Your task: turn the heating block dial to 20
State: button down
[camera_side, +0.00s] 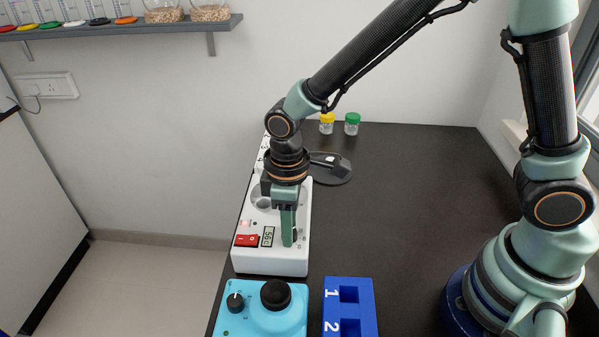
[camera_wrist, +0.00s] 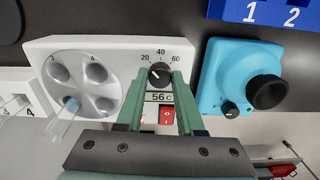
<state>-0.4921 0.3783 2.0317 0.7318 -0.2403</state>
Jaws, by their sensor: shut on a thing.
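The white heating block (camera_wrist: 112,50) (camera_side: 262,264) stands on the dark bench. Its black dial (camera_wrist: 160,74) sits below the marks 20, 40 and 60 in the wrist view. My gripper (camera_wrist: 160,76) has a green finger on each side of the dial and is shut on it. The dial's pointer is too small to read surely. The display (camera_wrist: 160,97) reads about 56 C, and a red switch (camera_wrist: 166,116) is beside it. In the side view my gripper (camera_side: 288,243) points down onto the block, and the dial is hidden behind the fingers.
A light-blue device (camera_side: 265,320) with black knobs and a blue numbered rack (camera_side: 364,310) are close by. Yellow-capped (camera_side: 327,123) and green-capped (camera_side: 352,124) jars stand at the back.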

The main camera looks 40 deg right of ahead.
jog(key=shift+r+n, duration=0.1)
jog(key=shift+n, duration=0.3)
jog(key=c, duration=0.5)
grip_release()
notch_tip(320, 180, up, 12)
dwell(0.3)
jog(key=s+d+r+m+t, duration=0.1)
jog(key=d+r+m+t, duration=0.1)
jog(key=d, duration=0.4)
jog(key=s+d+r+m+t, duration=0.1)
jog(key=s+d+m, duration=0.1)
jog(key=d+m, duration=0.2)
jog(key=s+d+r+m+t, duration=0.1)
jog(key=d+r+m+t, duration=0.1)
jog(key=d, duration=0.6)
jog(key=shift+s+r+m+t, duration=0.3)
jog(key=shift+s+m, duration=0.05)
jog(key=shift+m, duration=0.25)
